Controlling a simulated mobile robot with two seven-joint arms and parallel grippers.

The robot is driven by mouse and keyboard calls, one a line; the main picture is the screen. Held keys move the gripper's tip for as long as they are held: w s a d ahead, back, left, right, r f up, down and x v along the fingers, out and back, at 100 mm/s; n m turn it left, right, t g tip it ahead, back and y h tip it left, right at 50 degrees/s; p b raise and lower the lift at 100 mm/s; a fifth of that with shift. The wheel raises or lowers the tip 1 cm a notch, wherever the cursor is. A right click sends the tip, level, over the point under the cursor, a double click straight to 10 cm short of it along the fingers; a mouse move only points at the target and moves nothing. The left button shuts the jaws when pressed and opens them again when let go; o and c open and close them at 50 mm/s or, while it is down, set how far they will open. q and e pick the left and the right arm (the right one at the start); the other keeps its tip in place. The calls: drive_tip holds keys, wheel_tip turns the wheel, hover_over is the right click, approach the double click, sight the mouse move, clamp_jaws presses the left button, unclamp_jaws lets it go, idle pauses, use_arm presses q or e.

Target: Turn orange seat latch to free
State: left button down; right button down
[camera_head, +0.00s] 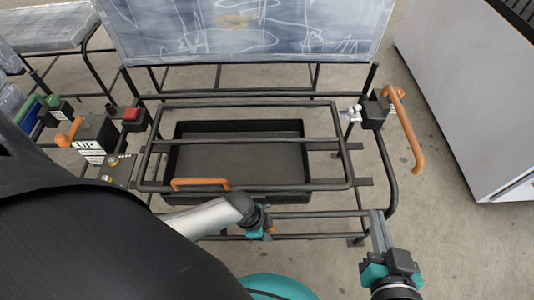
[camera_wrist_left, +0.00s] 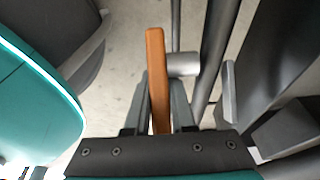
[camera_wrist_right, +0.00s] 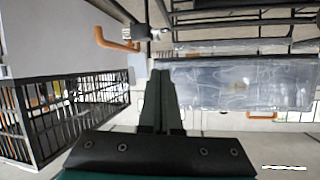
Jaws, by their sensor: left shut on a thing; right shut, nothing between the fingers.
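The orange seat latch (camera_wrist_left: 156,70) stands as a bar between the fingers of my left gripper (camera_wrist_left: 158,105) in the left wrist view. A grey cylinder (camera_wrist_left: 183,64) meets its right side. In the head view my left gripper (camera_head: 262,222) is at the front tubes of the seat frame (camera_head: 345,165), and only a small bit of orange (camera_head: 270,230) shows there. My right gripper (camera_head: 378,222) is shut and empty at the front right of the frame. Its closed fingers (camera_wrist_right: 162,95) also show in the right wrist view.
A large orange lever (camera_head: 407,135) hangs at the frame's right side, and another orange lever (camera_head: 70,132) is on the left box. An orange handle (camera_head: 200,183) sits on the frame's front bar. A black tray (camera_head: 305,135) lies below. A grey cabinet (camera_head: 470,90) stands right.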

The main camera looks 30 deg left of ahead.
drive_tip(key=shift+s+d+f+g+h+p, duration=0.7)
drive_tip(key=shift+s+d+g+h+p, duration=0.5)
drive_tip(key=shift+d+g, duration=1.1)
use_arm(q)
drive_tip(key=shift+s+a+f+g+y+b, duration=0.1)
drive_tip(key=shift+a+f+g+y+b, duration=0.2)
drive_tip(key=shift+g+y+b, duration=0.85)
drive_tip(key=shift+s+a+f+g+y+b, duration=0.15)
drive_tip(key=shift+f+g+y+b, duration=0.4)
drive_tip(key=shift+y, duration=1.15)
drive_tip(key=shift+s+a+f+g+y+b, duration=0.1)
drive_tip(key=shift+f+g+y+b, duration=0.1)
drive_tip(key=shift+g+y+b, duration=0.75)
use_arm(e)
drive_tip(key=w+a+r+t+y, duration=0.1)
drive_tip(key=a+r+t+y, duration=0.2)
drive_tip(key=a+t, duration=0.3)
drive_tip(key=shift+a+r+m+t+y+p, duration=0.2)
drive_tip(key=shift+a+m+t+y+p, duration=0.15)
drive_tip(key=shift+t, duration=0.75)
use_arm(q)
drive_tip(key=shift+y, duration=0.5)
use_arm(e)
drive_tip(key=shift+w, duration=0.1)
